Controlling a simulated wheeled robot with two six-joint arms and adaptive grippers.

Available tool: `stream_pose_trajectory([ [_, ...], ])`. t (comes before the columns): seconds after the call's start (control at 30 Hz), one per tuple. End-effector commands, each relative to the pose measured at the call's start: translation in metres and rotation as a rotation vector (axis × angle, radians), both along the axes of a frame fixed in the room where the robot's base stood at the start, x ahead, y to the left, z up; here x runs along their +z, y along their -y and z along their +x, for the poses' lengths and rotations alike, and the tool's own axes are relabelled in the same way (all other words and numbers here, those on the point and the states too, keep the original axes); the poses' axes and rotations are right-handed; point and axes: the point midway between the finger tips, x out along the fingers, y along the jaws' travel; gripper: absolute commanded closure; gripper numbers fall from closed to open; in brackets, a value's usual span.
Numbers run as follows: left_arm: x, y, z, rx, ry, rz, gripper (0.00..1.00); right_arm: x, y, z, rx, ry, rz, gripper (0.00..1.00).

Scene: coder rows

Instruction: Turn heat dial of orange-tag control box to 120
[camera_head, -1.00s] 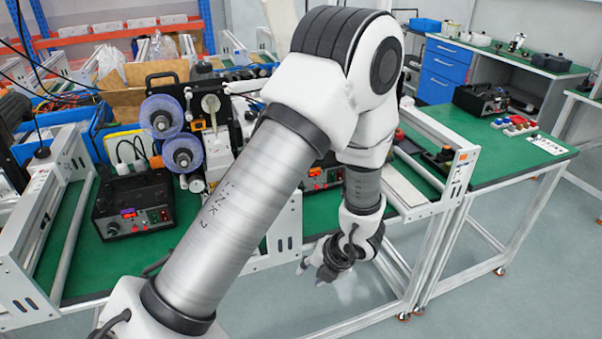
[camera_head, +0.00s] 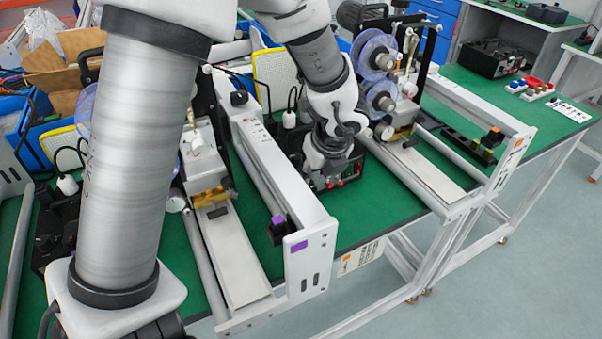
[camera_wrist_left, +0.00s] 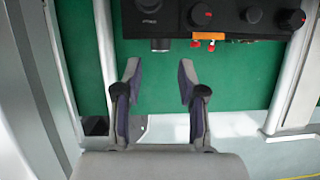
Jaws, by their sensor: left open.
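The black control box with the orange tag (camera_wrist_left: 217,36) lies along the top of the left wrist view. My right gripper is not in view.
Metal rails of a machine frame (camera_head: 285,175) with a purple tag stand left of my gripper. Another frame (camera_head: 500,165) with an orange tag stands to the right. Blue spools (camera_head: 375,52) rise behind. Green tabletop (camera_head: 375,205) is clear in front of the box.

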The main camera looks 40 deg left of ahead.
Motion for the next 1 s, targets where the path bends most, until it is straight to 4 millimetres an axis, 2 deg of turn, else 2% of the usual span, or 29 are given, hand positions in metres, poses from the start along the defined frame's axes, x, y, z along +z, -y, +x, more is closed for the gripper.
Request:
stream_pose_trajectory([
  [0.2,-0.041,-0.012,0.006,-0.001,-0.004,-0.002,0.60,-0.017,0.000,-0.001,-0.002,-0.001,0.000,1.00],
  [0.33,-0.061,-0.020,0.011,-0.002,-0.003,-0.002,0.60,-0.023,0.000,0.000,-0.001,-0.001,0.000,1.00],
  [0.47,-0.068,-0.024,0.013,-0.003,-0.001,0.000,0.60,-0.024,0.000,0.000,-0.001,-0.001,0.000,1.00],
  [0.67,-0.068,-0.024,0.013,-0.003,-0.001,0.000,0.60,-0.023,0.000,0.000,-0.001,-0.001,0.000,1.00],
  [0.7,-0.068,-0.024,0.013,-0.003,-0.001,0.001,0.67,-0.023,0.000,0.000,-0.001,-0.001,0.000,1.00],
  [0.8,-0.068,-0.024,0.013,-0.003,-0.001,0.001,1.00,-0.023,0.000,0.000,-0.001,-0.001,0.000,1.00],
  [1.0,-0.068,-0.024,0.013,-0.003,-0.003,0.001,1.00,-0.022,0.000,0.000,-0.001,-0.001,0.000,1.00],
])
